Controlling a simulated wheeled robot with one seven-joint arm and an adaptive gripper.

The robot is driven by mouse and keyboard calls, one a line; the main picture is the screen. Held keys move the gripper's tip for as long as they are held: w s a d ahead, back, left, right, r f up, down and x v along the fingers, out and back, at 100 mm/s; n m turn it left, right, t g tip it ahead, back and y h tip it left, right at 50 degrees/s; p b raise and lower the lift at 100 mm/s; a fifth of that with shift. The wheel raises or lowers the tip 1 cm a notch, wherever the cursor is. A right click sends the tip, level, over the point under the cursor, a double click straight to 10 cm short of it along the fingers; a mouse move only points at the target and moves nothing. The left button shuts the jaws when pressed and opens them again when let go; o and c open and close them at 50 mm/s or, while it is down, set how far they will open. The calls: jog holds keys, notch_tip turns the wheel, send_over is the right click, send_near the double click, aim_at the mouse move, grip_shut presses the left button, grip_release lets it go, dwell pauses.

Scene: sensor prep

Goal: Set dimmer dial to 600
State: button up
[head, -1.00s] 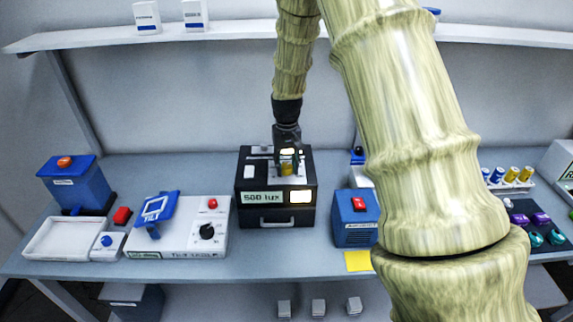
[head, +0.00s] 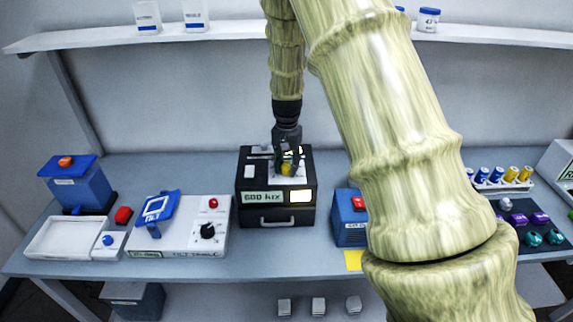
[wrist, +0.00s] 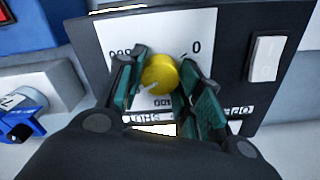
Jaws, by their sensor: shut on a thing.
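The dimmer box (head: 246,218) is a black unit on the bench in the middle of the head view. Its front display (head: 262,197) reads 600 lux, and a lit window (head: 300,196) glows beside it. The yellow dimmer dial (wrist: 159,75) sits on a white scale plate (wrist: 190,30) on the box top, with 0 and other numbers printed around it. The dial also shows in the head view (head: 287,170). My gripper (wrist: 168,84) points down over the box, its teal finger pads on either side of the dial, shut on it. The fingers hide part of the scale.
A tilt table unit (head: 180,240) with a black knob stands left of the box. A blue box with a red switch (head: 350,229) stands close on the right, partly behind my arm. A white rocker switch (wrist: 265,58) is on the dimmer box top near the dial.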

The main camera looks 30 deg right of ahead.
aim_at(287, 166)
jog(key=shift+w+r, duration=0.1)
jog(key=shift+r, duration=0.05)
jog(key=o, duration=1)
jog(key=shift+o, duration=0.2)
notch_tip(287, 166, up, 12)
dwell(0.5)
